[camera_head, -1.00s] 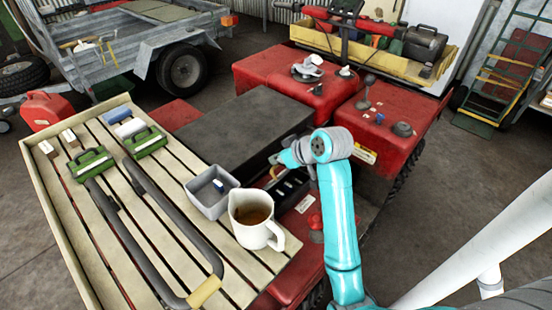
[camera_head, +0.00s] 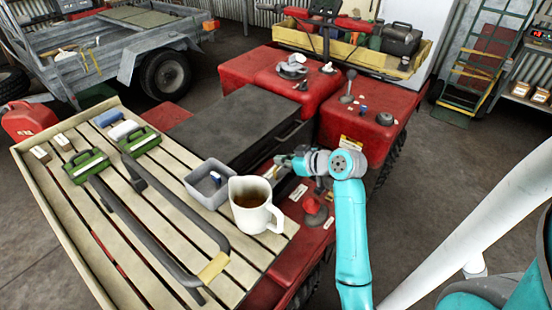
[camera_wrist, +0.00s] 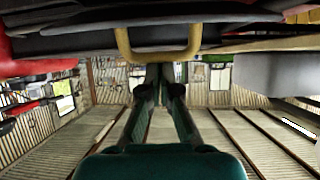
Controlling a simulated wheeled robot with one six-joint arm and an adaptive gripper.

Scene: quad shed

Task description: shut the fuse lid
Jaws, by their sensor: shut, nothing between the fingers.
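My gripper (camera_head: 284,160) is at the open side of the red quad bike (camera_head: 374,103), just below the right end of its black seat (camera_head: 240,125). In the wrist view its two dark fingers (camera_wrist: 162,84) are together and empty. A yellow handle (camera_wrist: 158,55), apparently that of the fuse lid, crosses the view just above and beyond the fingertips. I cannot tell whether they touch it. The dark panel behind the handle is seen nearly edge-on. In the head view the fuse bay is mostly hidden by my gripper and the mug, so the lid's angle is unclear.
A slatted rack (camera_head: 64,201) holds a white mug (camera_head: 257,219) and a grey bin (camera_head: 203,193) close left of my gripper. A black bar (camera_head: 130,222) lies along the rack. A red knob (camera_head: 312,206) stands on the quad below my wrist. Floor at the right is open.

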